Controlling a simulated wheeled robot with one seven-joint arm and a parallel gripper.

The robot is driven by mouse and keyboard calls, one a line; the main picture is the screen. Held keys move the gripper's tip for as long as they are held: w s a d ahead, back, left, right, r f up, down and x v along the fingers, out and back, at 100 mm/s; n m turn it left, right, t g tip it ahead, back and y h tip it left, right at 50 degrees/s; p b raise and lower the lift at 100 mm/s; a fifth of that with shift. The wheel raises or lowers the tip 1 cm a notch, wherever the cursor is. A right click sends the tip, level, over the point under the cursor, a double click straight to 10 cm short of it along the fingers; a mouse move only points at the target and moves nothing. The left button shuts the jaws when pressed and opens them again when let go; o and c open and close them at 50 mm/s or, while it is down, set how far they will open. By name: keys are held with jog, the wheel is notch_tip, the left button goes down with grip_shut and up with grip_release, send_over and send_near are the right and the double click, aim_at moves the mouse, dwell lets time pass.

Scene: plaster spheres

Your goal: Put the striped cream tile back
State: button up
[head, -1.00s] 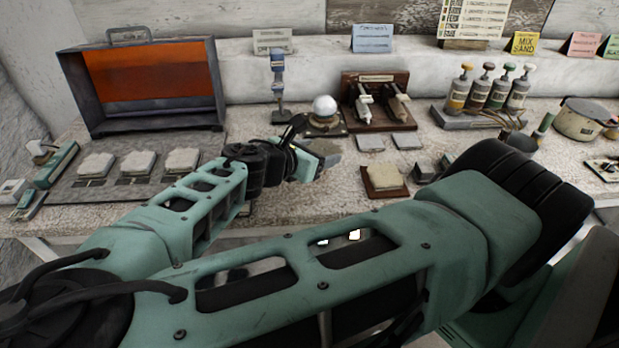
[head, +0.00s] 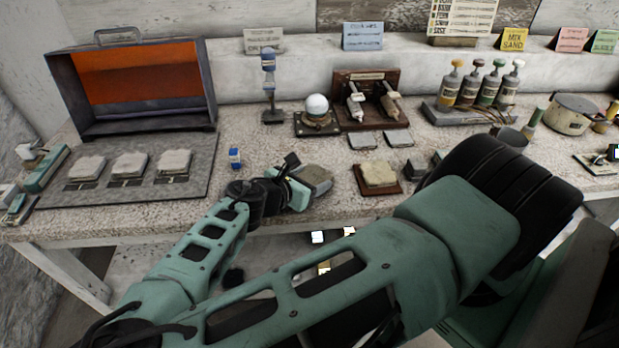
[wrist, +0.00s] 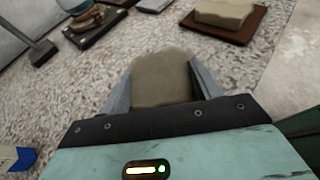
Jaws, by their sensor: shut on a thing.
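My gripper (wrist: 160,92) is shut on a tan, rough-edged tile (wrist: 163,72), which sits between its two fingers in the wrist view. In the head view my gripper (head: 303,186) holds this tile (head: 316,176) over the front part of the table, left of a brown board. No stripes can be made out on it. A paler cream tile (head: 379,172) lies on the brown board (head: 395,189); board and tile also show at the top of the wrist view. Three pale tiles (head: 87,168) (head: 129,164) (head: 174,161) rest on small stands on a grey mat (head: 204,160) at left.
A small blue-and-white bottle (head: 235,158) stands left of my gripper. A white sphere (head: 317,106) on a stand, a brown rack (head: 369,118) and two grey slabs (head: 398,138) lie behind. An orange-backed booth (head: 140,85) stands at back left. Speckled table is clear around the tile.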

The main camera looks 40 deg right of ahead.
jog(key=o, duration=1.2)
jog(key=b+v, duration=0.1)
jog(key=v, duration=1.1)
jog(key=shift+r, duration=0.15)
